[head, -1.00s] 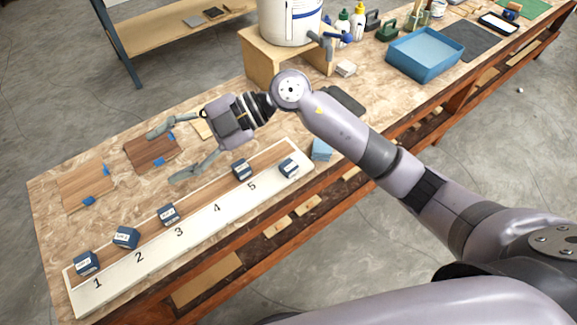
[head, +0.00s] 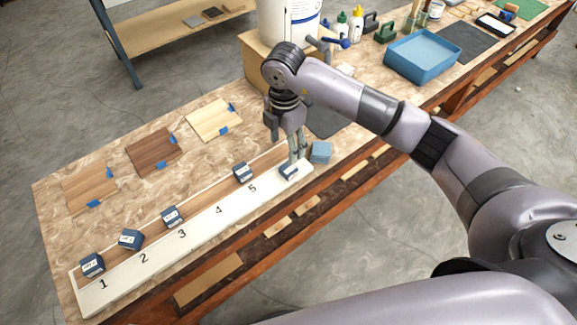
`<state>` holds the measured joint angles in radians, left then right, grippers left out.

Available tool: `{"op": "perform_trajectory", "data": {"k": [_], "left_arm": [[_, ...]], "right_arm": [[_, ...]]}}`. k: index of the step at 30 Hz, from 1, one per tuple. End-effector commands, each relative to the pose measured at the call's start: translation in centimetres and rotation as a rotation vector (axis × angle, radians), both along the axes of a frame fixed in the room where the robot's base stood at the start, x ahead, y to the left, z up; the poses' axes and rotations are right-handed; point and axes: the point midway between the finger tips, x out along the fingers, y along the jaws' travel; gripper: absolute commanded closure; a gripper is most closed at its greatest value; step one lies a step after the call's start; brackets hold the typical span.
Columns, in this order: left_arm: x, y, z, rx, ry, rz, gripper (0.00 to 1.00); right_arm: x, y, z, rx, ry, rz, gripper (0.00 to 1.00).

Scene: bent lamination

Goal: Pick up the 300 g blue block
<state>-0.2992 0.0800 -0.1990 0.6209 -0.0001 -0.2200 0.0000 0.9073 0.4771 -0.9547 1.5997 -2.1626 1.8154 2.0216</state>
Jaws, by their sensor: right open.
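Several dark blue blocks with white labels stand along a white board (head: 205,232) printed with the numbers 1 to 5. One block (head: 92,265) is by 1, one (head: 130,239) by 2, one (head: 172,216) by 3, and one (head: 242,173) further right. The rightmost block (head: 288,173) is at the board's right end. The labels are too small to read, so I cannot tell which is 300 g. My right gripper (head: 294,162) points down at the rightmost block, open, its fingertips close to the block. I cannot tell whether they touch it. My left gripper is not in view.
A light blue stack of pads (head: 321,152) lies just right of the gripper. Three wood samples (head: 213,120) with blue tape lie behind the board. A white bucket (head: 290,22) on a wooden stand is behind my arm, and a blue tray (head: 423,58) is further right.

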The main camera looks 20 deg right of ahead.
Motion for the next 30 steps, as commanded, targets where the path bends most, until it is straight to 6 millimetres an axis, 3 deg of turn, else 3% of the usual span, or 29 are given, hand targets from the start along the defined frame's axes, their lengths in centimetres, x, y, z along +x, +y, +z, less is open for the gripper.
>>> {"op": "perform_trajectory", "data": {"k": [6,14,21,30], "left_arm": [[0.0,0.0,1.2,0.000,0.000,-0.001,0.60],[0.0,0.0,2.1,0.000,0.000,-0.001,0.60],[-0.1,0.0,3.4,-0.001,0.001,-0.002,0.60],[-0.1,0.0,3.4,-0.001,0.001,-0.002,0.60]], "right_arm": [[0.0,0.0,-3.5,0.002,0.002,0.000,0.43],[-0.2,-0.2,-5.3,0.000,0.004,0.001,0.43],[-0.4,-0.7,-8.8,0.002,0.002,0.001,0.43],[-0.3,-0.7,-9.7,0.002,0.000,0.003,0.43]]}}
